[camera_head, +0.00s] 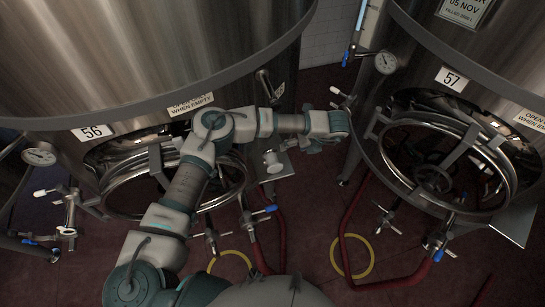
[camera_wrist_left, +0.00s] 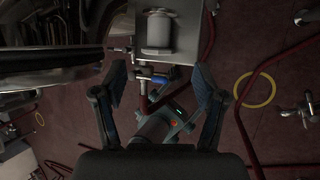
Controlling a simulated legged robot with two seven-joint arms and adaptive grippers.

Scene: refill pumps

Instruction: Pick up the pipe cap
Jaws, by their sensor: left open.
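A pale metal cylinder with a flange, which looks like the pipe cap (camera_head: 272,161), stands on a small grey shelf beside tank 56. In the left wrist view the pipe cap (camera_wrist_left: 158,33) is at the top, beyond the fingertips. My left gripper (camera_head: 338,126) is up and to the right of the cap in the head view. In the left wrist view the left gripper (camera_wrist_left: 158,78) has its fingers spread apart with nothing held between them. The cap and gripper are apart. My right gripper is not in view.
Tank 56 (camera_head: 150,60) is on the left and tank 57 (camera_head: 470,75) on the right, both with round hatches. The grey shelf (camera_wrist_left: 190,45) shows in the wrist view. Valves, red hoses (camera_head: 345,235) and yellow rings (camera_head: 351,257) are on or near the dark red floor.

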